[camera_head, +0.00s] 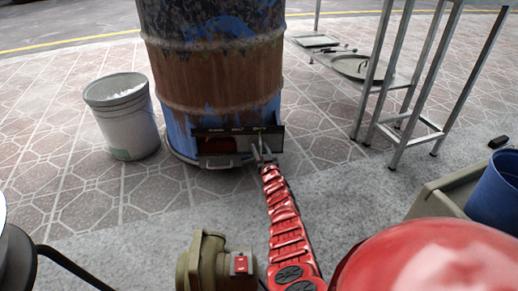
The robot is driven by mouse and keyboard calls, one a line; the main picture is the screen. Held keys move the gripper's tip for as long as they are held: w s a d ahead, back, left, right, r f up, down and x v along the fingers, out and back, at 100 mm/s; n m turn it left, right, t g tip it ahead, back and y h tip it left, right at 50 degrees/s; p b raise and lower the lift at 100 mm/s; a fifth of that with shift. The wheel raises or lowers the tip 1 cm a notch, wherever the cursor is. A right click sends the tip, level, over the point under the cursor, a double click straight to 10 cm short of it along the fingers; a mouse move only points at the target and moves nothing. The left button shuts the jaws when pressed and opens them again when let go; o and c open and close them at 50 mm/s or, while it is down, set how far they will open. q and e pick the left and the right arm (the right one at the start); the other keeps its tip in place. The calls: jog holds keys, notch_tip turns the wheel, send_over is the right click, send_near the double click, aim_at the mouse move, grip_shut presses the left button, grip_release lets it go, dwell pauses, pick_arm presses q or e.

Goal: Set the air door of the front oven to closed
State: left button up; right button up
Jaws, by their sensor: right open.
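The front oven (213,71) is a rusty, blue-stained barrel standing upright on the paving. Its air door (219,161) is low on the barrel's front, a small plate with a handle in a dark frame with lettering along the top. A dark opening shows behind and above the plate. My right gripper (262,149) is at the right end of this frame, at the end of a red arm. Its two thin fingers are apart and nothing shows between them. Whether they touch the frame or door I cannot tell. My left gripper is not in view.
A grey bucket (122,117) with white contents stands left of the barrel. A metal rack (413,115) stands to the right, with a round lid (360,67) near it. A blue container (497,188) is at the right edge. Paving in front of the barrel is mostly clear.

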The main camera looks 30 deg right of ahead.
grip_shut()
dwell(1.5)
